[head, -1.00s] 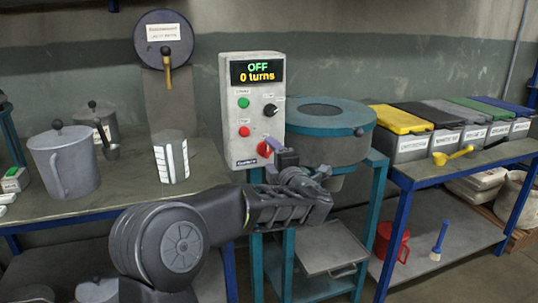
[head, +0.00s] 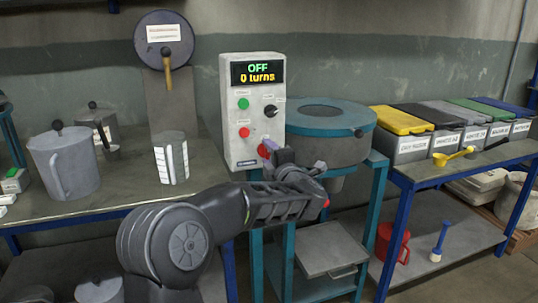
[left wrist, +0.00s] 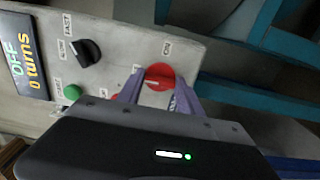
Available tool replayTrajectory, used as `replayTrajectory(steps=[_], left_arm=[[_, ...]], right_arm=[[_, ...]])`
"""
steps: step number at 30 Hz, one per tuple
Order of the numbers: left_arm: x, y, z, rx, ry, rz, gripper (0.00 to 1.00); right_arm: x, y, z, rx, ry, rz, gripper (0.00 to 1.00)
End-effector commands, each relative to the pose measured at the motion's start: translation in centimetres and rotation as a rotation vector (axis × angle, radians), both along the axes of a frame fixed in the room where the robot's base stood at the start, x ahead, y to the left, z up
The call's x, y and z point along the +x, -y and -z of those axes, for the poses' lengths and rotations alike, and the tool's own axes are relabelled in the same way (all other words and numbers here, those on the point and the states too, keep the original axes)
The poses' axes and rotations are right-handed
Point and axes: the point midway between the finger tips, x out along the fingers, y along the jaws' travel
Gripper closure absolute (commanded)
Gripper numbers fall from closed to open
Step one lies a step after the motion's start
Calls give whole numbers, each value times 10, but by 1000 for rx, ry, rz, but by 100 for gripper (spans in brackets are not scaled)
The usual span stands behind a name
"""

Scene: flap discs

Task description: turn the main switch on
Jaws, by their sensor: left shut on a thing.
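The control box (head: 233,105) stands upright with a display (head: 257,72) reading "OFF" and "0 turns". The main switch (head: 263,151) is a red rotary knob low on the box's face, partly hidden by my fingers. In the left wrist view the red knob (left wrist: 160,74) sits between my two purple-grey fingertips, with an "ON" label beside it. My left gripper (left wrist: 158,88) is shut on the knob, one finger on each side. It also shows in the head view (head: 274,152), reaching the box from below right. My right gripper is not in view.
A green button (head: 243,103), a red button (head: 244,132) and a black selector knob (head: 270,111) are close above the switch. A teal round machine (head: 330,150) stands right of the box. A grey jug (head: 66,165) and a striped cup (head: 171,160) stand left.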

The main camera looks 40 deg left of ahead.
Motion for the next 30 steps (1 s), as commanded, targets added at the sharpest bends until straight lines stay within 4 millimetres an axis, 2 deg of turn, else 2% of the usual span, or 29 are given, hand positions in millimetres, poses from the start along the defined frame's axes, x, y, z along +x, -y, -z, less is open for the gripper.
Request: replayTrajectory(steps=[1, 8, 20, 30], left_arm=[[0, 0, 0, -1, -1, 0, 81], [0, 0, 1, -1, -1, 0, 98], [0, 0, -1, 31, -49, 0, 98], [0, 1, -3, 151, -224, 1, 98]], right_arm=[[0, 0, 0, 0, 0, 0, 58], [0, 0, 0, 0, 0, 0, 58], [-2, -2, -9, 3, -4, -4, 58], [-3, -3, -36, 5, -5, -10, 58]])
